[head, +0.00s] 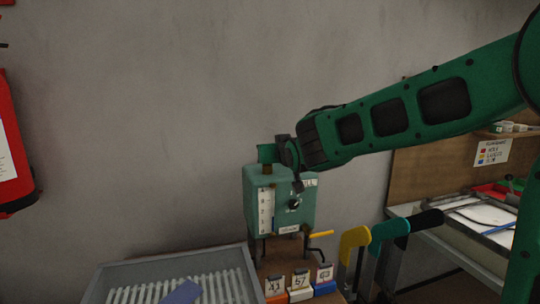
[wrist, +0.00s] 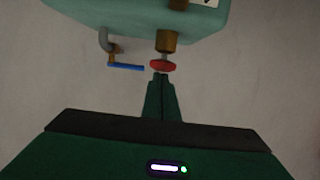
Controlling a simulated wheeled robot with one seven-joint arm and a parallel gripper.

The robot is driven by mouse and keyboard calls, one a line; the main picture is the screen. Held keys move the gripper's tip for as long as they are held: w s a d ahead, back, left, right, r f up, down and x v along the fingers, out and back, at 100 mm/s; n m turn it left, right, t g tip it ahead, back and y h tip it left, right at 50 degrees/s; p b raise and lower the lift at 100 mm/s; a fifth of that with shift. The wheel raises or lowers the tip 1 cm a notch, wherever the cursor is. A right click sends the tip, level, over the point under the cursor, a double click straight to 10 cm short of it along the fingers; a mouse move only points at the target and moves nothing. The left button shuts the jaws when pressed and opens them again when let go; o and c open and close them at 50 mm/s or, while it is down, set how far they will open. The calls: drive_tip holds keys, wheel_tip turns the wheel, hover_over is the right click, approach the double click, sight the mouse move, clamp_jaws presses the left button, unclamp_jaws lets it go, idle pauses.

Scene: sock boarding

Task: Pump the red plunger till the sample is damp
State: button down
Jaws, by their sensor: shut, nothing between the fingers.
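The red plunger (wrist: 163,66) shows in the wrist view as a small red knob on a stem from a brass collar (wrist: 168,41) on the teal box (wrist: 120,12). In the head view the teal box (head: 283,212) stands against the wall with a white scale on its front; the red knob is hidden there. My gripper (wrist: 161,76) is shut and empty, its tips right at the knob's edge; I cannot tell whether they touch. In the head view my gripper (head: 268,153) is just above the box top. A blue-purple piece (head: 181,292), possibly the sample, lies in the slatted tray (head: 172,262).
A blue lever (wrist: 125,67) sits beside the plunger. A yellow lever (head: 321,234) sticks out right of the box. Below stand numbered cards on coloured blocks (head: 300,292). Yellow (head: 354,238), teal (head: 389,232) and black (head: 427,219) handles rise to the right. A bench (head: 455,250) stands farther right.

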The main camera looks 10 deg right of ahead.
drive_tip(key=s+r, duration=0.6)
drive_tip(key=s, duration=0.3)
drive_tip(key=shift+s+d, duration=0.25)
drive_tip(key=shift+d, duration=0.2)
